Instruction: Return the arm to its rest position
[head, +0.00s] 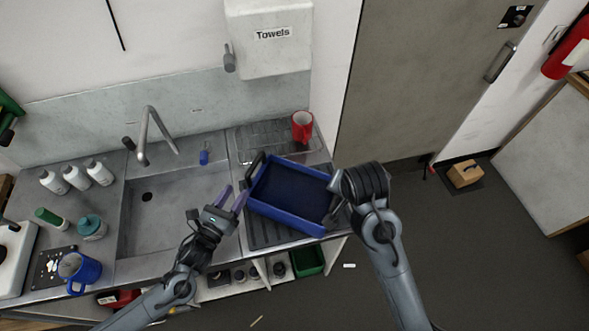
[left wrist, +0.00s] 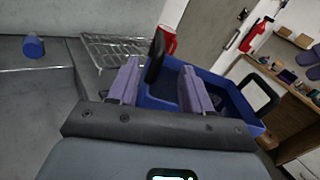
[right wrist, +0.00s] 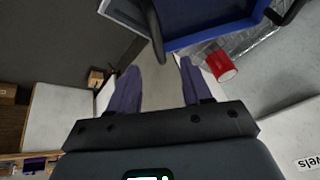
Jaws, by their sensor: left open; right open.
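My left gripper (head: 231,194) is open and empty over the sink's right edge, just left of a blue tray (head: 285,218). In the left wrist view its fingers (left wrist: 158,72) are spread, with the tray (left wrist: 228,85) beyond them and nothing between the pads. My right arm comes in at the tray's right end; its fingers are hidden in the head view. In the right wrist view the right gripper (right wrist: 160,68) is open and empty, with the tray (right wrist: 215,32) beyond the fingertips. The tray sits on the ribbed drainboard, with black handles at both ends.
A red mug (head: 302,127) stands behind the tray. A faucet (head: 145,140) rises behind the sink basin (head: 165,215). White bottles (head: 76,177), a teal jar (head: 91,227) and a blue mug (head: 79,270) stand at the left. Floor to the right is open, with a cardboard box (head: 465,174).

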